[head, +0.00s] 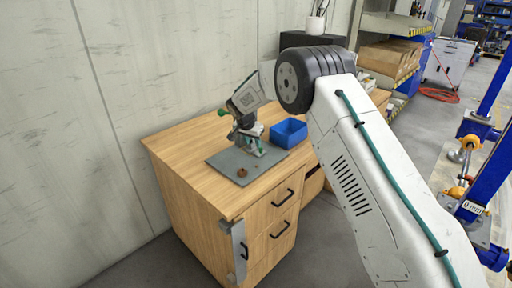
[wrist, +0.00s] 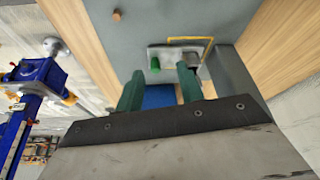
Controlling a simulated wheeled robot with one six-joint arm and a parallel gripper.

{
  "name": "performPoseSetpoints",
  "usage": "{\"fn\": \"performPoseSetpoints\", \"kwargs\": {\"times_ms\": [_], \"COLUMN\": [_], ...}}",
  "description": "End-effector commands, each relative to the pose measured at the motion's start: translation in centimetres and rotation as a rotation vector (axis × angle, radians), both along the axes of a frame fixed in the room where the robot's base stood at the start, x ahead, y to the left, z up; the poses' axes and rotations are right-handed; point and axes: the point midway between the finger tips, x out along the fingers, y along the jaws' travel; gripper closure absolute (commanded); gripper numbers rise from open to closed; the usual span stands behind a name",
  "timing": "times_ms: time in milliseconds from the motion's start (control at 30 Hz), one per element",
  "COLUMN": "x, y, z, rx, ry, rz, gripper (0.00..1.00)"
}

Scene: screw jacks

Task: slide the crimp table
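A small light-grey table-like block (wrist: 170,53) with a green peg, a dark grey block and a yellow bent rod sits on a grey plate in the wrist view; I take it to be the crimp table. My gripper (wrist: 160,69) points down at it, its two green fingers apart, one on each side of the peg in the picture. Nothing shows clasped between them; contact cannot be told. In the head view my gripper (head: 258,146) is low over the grey plate (head: 225,163) and largely hides the block.
A small brown cylinder (head: 242,172) stands on the plate's front part, also in the wrist view (wrist: 116,14). A blue open bin (head: 288,132) stands right of the plate on the wooden desk (head: 185,150). A wall rises behind. The desk's left part is clear. Blue jack frames (head: 487,185) stand at right.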

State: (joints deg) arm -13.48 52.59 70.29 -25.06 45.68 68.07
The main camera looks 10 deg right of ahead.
Motion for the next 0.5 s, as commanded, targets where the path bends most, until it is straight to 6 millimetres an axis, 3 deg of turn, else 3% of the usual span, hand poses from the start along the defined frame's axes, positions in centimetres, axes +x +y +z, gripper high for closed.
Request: {"fn": "performPoseSetpoints", "kwargs": {"times_ms": [200,500], "x": [-0.7,-0.8], "y": [0.7,0.8], "z": [2.2,2.5], "rx": [0.000,0.000], "ry": [0.001,0.001], "rz": [0.001,0.001], "gripper": [0.62,0.62]}}
